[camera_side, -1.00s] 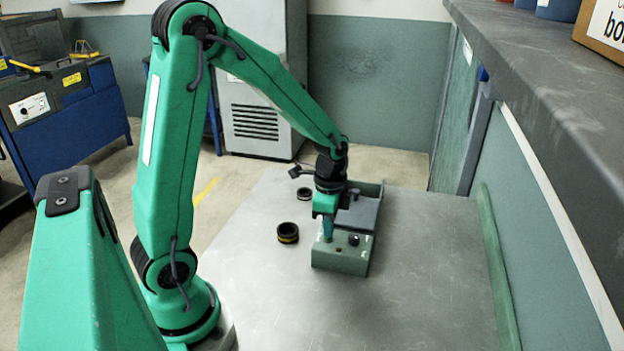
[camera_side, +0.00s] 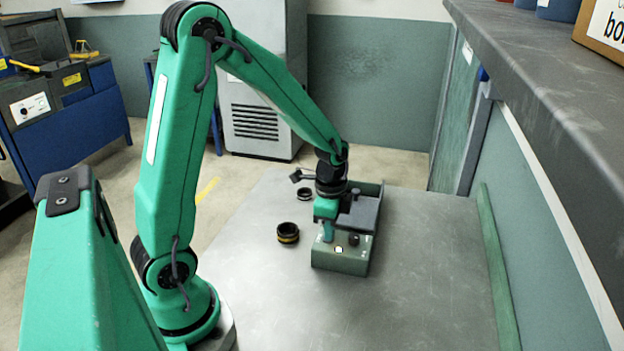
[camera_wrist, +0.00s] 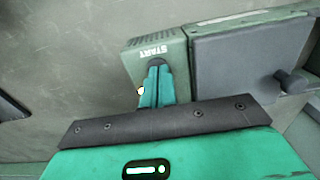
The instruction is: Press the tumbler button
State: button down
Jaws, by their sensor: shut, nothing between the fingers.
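The green ring grinder (camera_side: 342,262) stands on the grey table, with a control box at its near end. My gripper (camera_side: 328,239) points down onto the left part of the box top, fingers shut and empty. In the wrist view, the fingertips (camera_wrist: 156,70) are at a dark round button (camera_wrist: 157,62) beside the word START; they cover most of it and seem to touch it. How far it is pressed I cannot tell. A small lamp (camera_side: 338,249) on the box glows white, and it also shows beside the fingers in the wrist view (camera_wrist: 141,91).
A dark knob (camera_side: 353,239) sits right of my fingers on the box. The grinder's grey lid (camera_side: 359,215) lies behind. Two dark rings, a near one (camera_side: 288,233) and a far one (camera_side: 305,194), rest on the table to the left. The table's right side is clear.

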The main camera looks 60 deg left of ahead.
notch_tip(320, 180, up, 14)
dwell(0.6)
jog(key=shift+d, duration=0.1)
dwell(0.9)
